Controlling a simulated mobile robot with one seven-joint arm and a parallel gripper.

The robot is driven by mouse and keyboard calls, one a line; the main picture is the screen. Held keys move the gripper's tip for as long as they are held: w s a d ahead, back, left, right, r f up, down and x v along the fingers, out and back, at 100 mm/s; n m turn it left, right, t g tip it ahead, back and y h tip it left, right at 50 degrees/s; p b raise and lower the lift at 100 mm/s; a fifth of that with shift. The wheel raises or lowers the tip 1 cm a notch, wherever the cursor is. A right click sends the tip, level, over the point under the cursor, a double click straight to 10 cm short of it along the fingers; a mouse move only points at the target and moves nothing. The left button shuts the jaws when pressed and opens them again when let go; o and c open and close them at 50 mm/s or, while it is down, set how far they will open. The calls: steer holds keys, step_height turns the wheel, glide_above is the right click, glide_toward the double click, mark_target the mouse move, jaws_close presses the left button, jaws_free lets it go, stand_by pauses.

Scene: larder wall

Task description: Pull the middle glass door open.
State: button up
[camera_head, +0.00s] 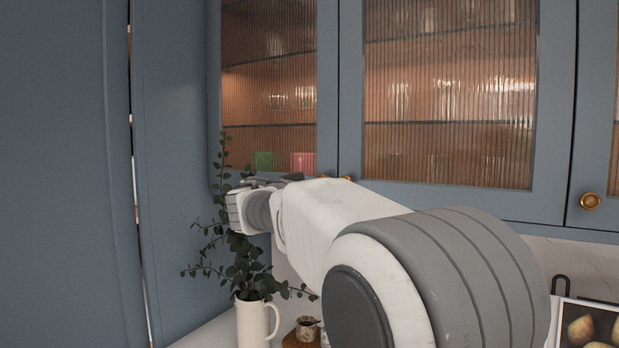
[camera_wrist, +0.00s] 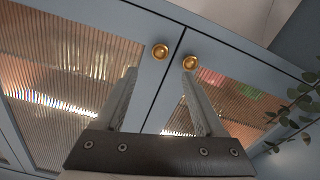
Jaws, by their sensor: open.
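The middle glass door (camera_head: 552,90) is a blue-grey frame with ribbed glass, and it is shut. Its brass knob (camera_wrist: 160,51) sits at its lower corner, beside the seam with the left door. In the head view my arm hides most of that knob. My gripper (camera_wrist: 160,73) is open and empty, its two fingers pointing at the doors. In the wrist view the middle door's knob lies between and just beyond the fingertips. The left door's knob (camera_wrist: 190,62) appears right by the right fingertip. I cannot tell whether they touch.
The left glass door (camera_head: 327,90) is shut, with green and red items behind its glass. A leafy plant in a white jug (camera_head: 252,322) stands below, close to my wrist. The right door's knob (camera_head: 590,201) is at the far right. A tall blue panel (camera_head: 60,180) fills the left.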

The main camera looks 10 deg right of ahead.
steer(key=p+x, duration=0.3)
steer(key=x, duration=0.7)
steer(key=shift+w+d, duration=0.15)
steer(key=shift+f, duration=0.1)
jaws_close()
stand_by(0.9)
